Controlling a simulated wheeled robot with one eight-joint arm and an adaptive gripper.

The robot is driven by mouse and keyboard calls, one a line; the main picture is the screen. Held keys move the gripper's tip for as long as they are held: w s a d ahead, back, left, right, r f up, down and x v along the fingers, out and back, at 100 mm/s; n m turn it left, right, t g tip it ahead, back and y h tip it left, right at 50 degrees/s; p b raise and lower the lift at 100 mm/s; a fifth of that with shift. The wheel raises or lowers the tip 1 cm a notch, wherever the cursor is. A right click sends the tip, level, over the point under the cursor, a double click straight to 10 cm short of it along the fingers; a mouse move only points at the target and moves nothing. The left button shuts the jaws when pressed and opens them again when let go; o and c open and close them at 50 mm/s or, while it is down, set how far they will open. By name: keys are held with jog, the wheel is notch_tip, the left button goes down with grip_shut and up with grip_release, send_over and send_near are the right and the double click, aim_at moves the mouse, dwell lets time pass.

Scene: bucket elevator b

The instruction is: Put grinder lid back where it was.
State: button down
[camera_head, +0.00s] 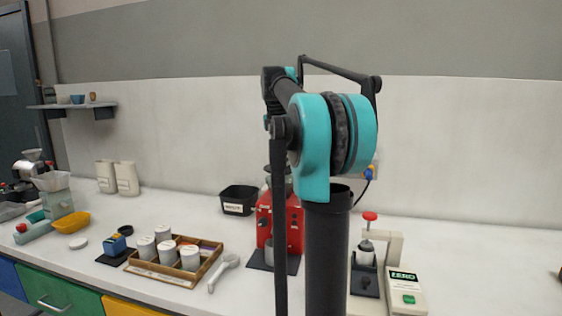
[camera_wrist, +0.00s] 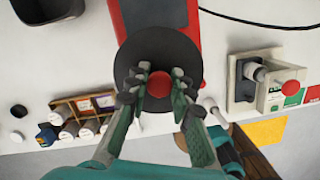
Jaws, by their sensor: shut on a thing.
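The grinder lid (camera_wrist: 158,50) is a dark round disc with a red knob (camera_wrist: 159,86) in its middle. My gripper (camera_wrist: 160,82) is shut on that knob in the wrist view, one finger on each side. The lid overlaps the red grinder (camera_wrist: 188,12) in that view; I cannot tell whether it rests on the grinder or is above it. In the head view the red grinder (camera_head: 265,222) stands on the counter, its upper part partly hidden by my arm. The lid and my fingers are hidden there.
A black bin (camera_head: 238,207) stands left of the grinder. A wooden tray (camera_head: 160,279) with white jars is at the front left. A press with a red knob (camera_head: 370,216) and a green-labelled scale (camera_head: 406,290) stand right. A cable (camera_wrist: 260,25) runs along the back.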

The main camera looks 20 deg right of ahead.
aim_at(278, 168)
jog(key=shift+f, duration=0.4)
jog(key=shift+f, duration=0.4)
jog(key=shift+f, duration=0.2)
jog(key=c, duration=1.3)
grip_release()
jog(key=r, duration=0.4)
jog(key=a+r, duration=0.1)
jog(key=r, duration=0.3)
jog(key=s+r, duration=0.1)
jog(key=r, duration=0.4)
jog(key=shift+a, duration=0.25)
